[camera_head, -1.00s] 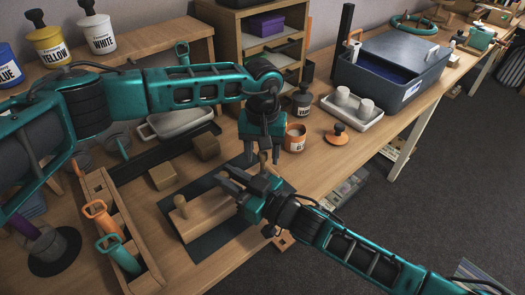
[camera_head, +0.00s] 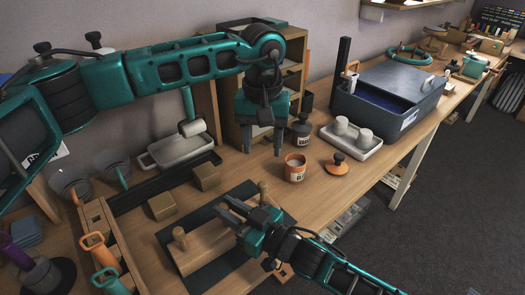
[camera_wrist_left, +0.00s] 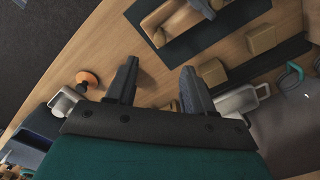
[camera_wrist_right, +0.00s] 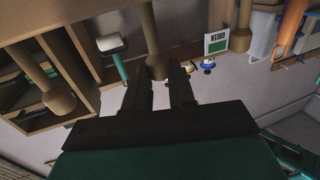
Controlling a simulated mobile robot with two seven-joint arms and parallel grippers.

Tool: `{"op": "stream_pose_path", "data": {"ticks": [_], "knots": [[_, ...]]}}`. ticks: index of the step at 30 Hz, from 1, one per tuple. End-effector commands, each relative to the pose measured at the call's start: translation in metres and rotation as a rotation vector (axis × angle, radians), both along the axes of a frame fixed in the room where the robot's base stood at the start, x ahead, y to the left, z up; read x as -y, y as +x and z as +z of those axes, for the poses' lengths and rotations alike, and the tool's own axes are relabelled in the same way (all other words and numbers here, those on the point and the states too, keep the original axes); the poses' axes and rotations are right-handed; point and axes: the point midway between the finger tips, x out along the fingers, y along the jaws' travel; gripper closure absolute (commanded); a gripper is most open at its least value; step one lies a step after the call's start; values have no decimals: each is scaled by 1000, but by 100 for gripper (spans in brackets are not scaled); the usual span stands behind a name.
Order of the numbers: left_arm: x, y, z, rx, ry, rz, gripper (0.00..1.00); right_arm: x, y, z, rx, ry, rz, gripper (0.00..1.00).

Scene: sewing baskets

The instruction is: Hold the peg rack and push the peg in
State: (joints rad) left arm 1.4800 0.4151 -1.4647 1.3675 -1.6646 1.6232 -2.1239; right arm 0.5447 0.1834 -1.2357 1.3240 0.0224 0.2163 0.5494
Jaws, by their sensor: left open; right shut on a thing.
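The wooden peg rack (camera_head: 208,246) lies on a dark mat (camera_head: 165,236) on the bench. My right gripper (camera_head: 232,208) reaches over the rack's middle. In the right wrist view its fingers (camera_wrist_right: 160,85) are shut around the knobbed end of the middle peg (camera_wrist_right: 150,35).
A tool tray (camera_head: 103,250) is at left. A white tray with two cups (camera_head: 351,141) and a grey bin (camera_head: 385,108) stand further right.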

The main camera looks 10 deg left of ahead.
Motion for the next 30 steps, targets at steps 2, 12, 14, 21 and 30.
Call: {"op": "stream_pose_path", "data": {"ticks": [2, 12, 14, 21, 30], "knots": [[0, 0, 1, 0, 0, 0, 48, 0, 0, 0, 0, -1, 0, 100], [0, 0, 18, 1, -2, 0, 48, 0, 0, 0, 0, -1, 0, 100], [0, 0, 25, 2, -2, 0, 48, 0, 0, 0, 0, -1, 0, 100], [0, 0, 49, 1, -2, 0, 48, 0, 0, 0, 0, -1, 0, 100], [0, 0, 70, -1, 0, -1, 48, 0, 0, 0, 0, -1, 0, 100]]}}
